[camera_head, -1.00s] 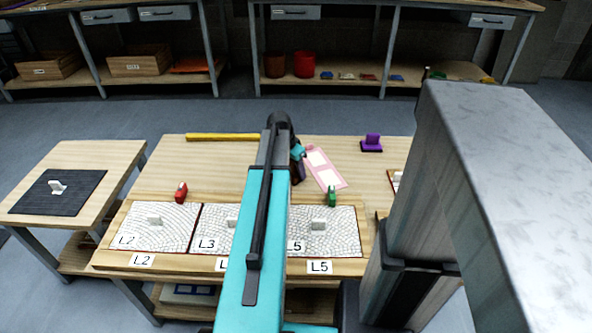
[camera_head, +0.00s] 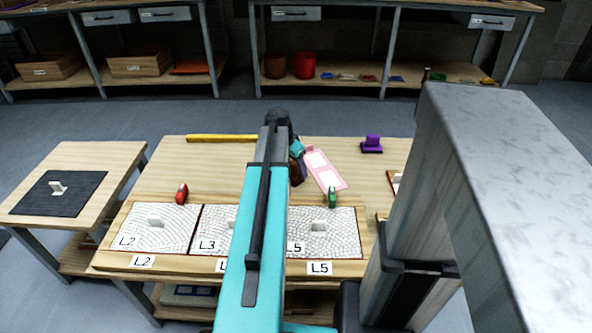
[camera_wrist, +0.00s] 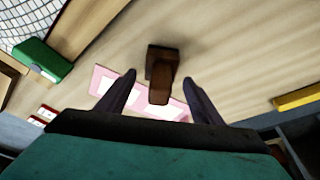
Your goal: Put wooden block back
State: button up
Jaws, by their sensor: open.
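In the wrist view, a dark brown wooden block (camera_wrist: 162,70) with a narrower upright part stands on the table. My gripper (camera_wrist: 158,90) is open, with one finger on each side of the block's near part. I cannot tell whether either finger touches it. In the head view, my arm hides most of the gripper, and a small dark brown patch (camera_head: 297,173) shows beside the arm.
A pink card (camera_head: 326,170) lies right of the gripper. A green piece (camera_head: 332,197) and red piece (camera_head: 181,194) stand near mosaic panels (camera_head: 130,235) with white handles. A yellow bar (camera_head: 222,138) lies along the far edge. A purple piece (camera_head: 371,144) is at right.

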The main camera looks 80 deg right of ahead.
jog(key=p+v, duration=0.1)
jog(key=v, duration=0.8)
jog(key=shift+r, duration=0.3)
jog(key=shift+w+a, duration=0.1)
jog(key=shift+w, duration=0.05)
